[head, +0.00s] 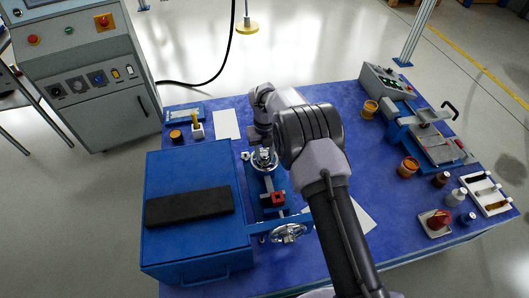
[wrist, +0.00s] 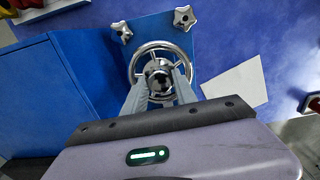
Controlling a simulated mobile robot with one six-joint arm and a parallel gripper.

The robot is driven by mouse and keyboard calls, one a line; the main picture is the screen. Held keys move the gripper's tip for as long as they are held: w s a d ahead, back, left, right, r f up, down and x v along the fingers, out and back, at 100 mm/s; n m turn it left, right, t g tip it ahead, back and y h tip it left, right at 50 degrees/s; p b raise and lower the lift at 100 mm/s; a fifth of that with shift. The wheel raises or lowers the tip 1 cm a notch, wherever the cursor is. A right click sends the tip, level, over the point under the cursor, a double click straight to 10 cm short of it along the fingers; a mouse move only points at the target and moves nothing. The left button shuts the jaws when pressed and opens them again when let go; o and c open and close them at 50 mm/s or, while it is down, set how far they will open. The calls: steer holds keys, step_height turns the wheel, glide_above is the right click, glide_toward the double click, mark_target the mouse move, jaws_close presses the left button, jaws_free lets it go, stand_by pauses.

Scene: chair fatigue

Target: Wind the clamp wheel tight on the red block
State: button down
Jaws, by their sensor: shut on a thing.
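A silver clamp wheel (wrist: 160,58) with spokes and a round hub sits in front of my gripper in the wrist view. My gripper (wrist: 161,80) has its two grey fingers on either side of the hub and is shut on it. In the head view the wheel (head: 264,160) shows at the far end of a blue vise-like fixture, partly covered by my arm. The red block (head: 278,198) sits on the fixture, nearer the front. I cannot tell from these views whether the clamp touches the block. The fingertips are hidden in the head view.
A second handwheel (head: 288,233) is at the fixture's front end. A blue box (head: 200,248) with a black pad (head: 188,206) stands close on the left. Star knobs (wrist: 184,18) flank the wheel's plate. Jars and a blue-framed device (head: 432,140) are at right.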

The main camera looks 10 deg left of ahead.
mark_target(265, 154)
steer(key=shift+m, duration=0.6)
steer(key=c, duration=1)
jaws_free()
step_height(265, 154, up, 17)
steer(key=p, duration=0.6)
steer(key=shift+r+p, duration=0.2)
steer(key=shift+p, duration=0.15)
